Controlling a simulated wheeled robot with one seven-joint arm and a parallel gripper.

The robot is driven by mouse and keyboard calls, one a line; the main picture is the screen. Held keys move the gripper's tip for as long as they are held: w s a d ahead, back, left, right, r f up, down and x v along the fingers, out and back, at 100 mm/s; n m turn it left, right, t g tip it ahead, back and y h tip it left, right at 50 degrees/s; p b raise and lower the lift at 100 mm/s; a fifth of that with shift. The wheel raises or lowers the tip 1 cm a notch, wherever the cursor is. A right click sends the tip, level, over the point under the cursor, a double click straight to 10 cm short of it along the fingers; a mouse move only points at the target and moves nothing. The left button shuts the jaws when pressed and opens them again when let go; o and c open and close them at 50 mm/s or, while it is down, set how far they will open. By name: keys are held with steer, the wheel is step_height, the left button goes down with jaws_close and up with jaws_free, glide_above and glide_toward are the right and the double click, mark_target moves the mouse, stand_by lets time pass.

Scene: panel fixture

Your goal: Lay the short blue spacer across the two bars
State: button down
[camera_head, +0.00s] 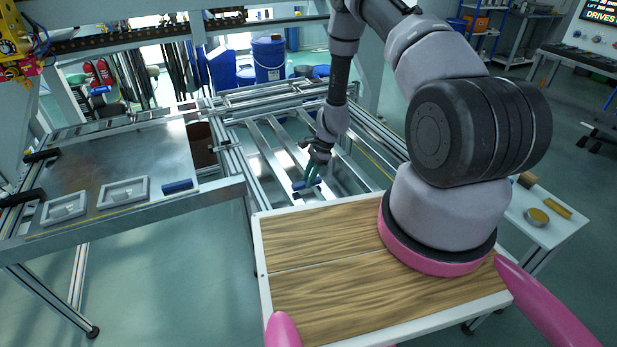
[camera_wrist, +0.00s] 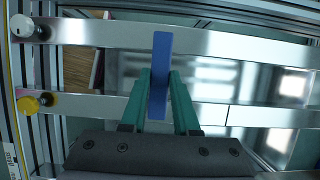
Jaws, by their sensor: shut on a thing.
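The short blue spacer (camera_wrist: 161,62) is between the two green fingertips of my gripper (camera_wrist: 161,95) in the wrist view. My gripper is shut on it. The spacer's length runs crosswise to the two metal bars, the upper bar (camera_wrist: 220,45) and the lower bar (camera_wrist: 85,104). In this view it overlaps both bars. I cannot tell whether it touches them or hangs just above. In the head view, my gripper (camera_head: 313,175) points down over the slatted metal frame, with the blue spacer (camera_head: 306,184) small at its tips.
Another blue bar (camera_head: 177,186) lies on the metal bench at left, beside two light rectangular frames (camera_head: 123,192). The wrist view shows a yellow knob (camera_wrist: 28,104) and a pale knob (camera_wrist: 22,26) at the bars' left ends. A wooden tabletop (camera_head: 330,285) is in front.

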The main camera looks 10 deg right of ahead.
steer(key=shift+f, duration=0.55)
steer(key=c, duration=0.6)
jaws_free()
steer(key=d+r+n+t, duration=0.3)
steer(key=r+n, duration=0.2)
steer(key=r, duration=3.7)
steer(key=s+r+n+t+h, duration=0.1)
steer(key=s+r+n, duration=0.1)
steer(key=s+r, duration=0.4)
steer(key=s+d+r+n+t, duration=0.1)
steer(key=s+r+n+t, duration=0.1)
steer(key=s+r, duration=0.5)
steer(key=s+d+r+n+t+h, duration=0.1)
steer(key=s+r+n+t, duration=0.1)
steer(key=s+r, duration=0.4)
steer(key=shift+s+d+r+n+h, duration=0.1)
steer(key=shift+s+n+h, duration=0.05)
steer(key=shift+s, duration=1.2)
steer(key=shift+s+r+n+h, duration=0.1)
steer(key=shift+s+n+h, duration=0.05)
steer(key=shift+s, duration=1.15)
